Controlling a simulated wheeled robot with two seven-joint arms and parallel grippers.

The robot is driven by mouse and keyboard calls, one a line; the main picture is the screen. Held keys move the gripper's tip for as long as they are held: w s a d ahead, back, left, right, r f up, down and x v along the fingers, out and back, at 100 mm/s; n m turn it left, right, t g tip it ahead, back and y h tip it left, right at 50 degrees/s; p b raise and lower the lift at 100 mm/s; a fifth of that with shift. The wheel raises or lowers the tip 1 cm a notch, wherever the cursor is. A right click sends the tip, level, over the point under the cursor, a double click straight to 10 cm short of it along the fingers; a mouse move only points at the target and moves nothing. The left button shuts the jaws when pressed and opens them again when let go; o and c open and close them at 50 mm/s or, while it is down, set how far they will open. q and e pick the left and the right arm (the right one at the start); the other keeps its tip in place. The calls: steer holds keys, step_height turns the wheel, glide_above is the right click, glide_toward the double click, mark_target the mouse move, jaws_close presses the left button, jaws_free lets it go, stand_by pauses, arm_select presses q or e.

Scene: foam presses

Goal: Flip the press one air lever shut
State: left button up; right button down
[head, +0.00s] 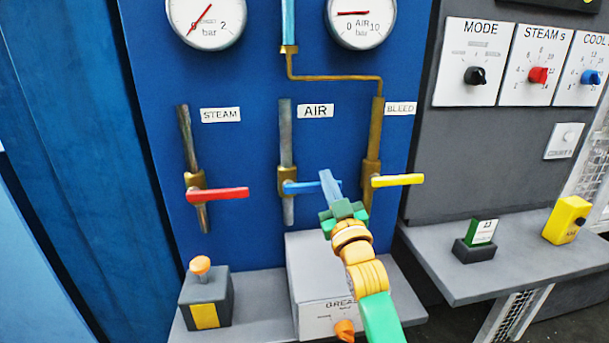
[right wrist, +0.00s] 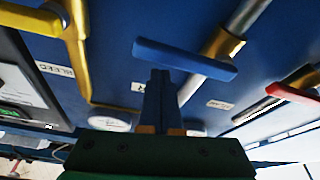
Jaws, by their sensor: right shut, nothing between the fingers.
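The blue air lever (head: 302,187) sits on the vertical pipe under the AIR label (head: 315,111). Its handle points right, lying crosswise to the pipe. My right gripper (head: 326,174) is shut and empty, and its fingers cover part of the handle in the head view. In the right wrist view the blue lever (right wrist: 185,60) lies just beyond the tips of the closed fingers (right wrist: 160,73). I cannot tell whether they touch. My left gripper is out of view.
The red steam lever (head: 222,194) is to the left and the yellow bleed lever (head: 398,180) close to the right, both crosswise. Below are a grey GREASE box (head: 312,285) and an orange-knobbed box (head: 205,292). A grey shelf (head: 470,275) juts out at right.

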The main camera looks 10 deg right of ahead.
arm_select(q)
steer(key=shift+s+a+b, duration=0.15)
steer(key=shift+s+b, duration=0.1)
steer(key=shift+b, duration=0.45)
arm_select(e)
steer(key=s, duration=0.9)
steer(key=shift+s, duration=0.4)
